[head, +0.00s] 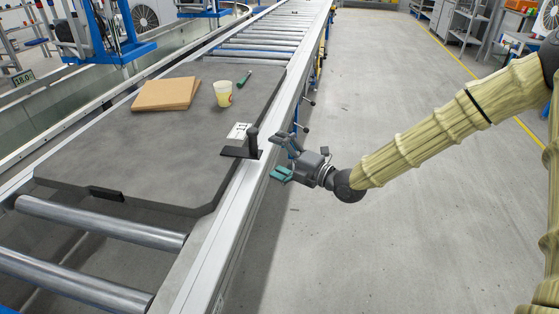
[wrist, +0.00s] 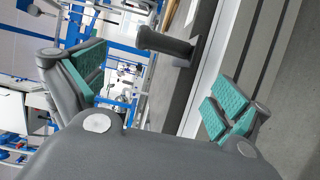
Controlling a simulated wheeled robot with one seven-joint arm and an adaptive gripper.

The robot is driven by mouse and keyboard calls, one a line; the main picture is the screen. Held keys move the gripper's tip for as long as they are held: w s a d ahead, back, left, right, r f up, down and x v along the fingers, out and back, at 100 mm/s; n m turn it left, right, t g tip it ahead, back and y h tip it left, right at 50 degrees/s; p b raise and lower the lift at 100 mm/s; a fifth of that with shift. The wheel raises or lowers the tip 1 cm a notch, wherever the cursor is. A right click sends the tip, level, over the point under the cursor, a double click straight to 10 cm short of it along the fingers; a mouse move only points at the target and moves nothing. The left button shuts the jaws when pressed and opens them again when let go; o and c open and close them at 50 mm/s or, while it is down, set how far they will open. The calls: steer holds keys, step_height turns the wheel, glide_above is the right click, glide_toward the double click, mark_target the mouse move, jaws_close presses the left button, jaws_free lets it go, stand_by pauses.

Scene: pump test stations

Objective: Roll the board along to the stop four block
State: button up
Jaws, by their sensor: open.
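The board (head: 130,160) is a large dark grey panel with cut corners, lying flat on the roller conveyor. A black upright handle (head: 252,139) stands on a dark plate at its right edge, beside the pale conveyor rail (head: 232,205). My gripper (head: 281,158) is open and empty, just right of the handle and apart from it. In the wrist view the handle (wrist: 165,42) lies ahead between the two teal-padded fingers of my gripper (wrist: 155,88). I cannot make out a block marked as stop four.
Bare rollers (head: 100,222) show in front; more run behind. The floor on the right (head: 370,90) is clear.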

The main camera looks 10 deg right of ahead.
mark_target(251, 156)
steer(key=b+x, duration=0.1)
steer(key=x, duration=0.8)
steer(key=shift+w+a+b, duration=0.25)
steer(key=shift+a+b, duration=0.05)
steer(key=shift+b, duration=0.05)
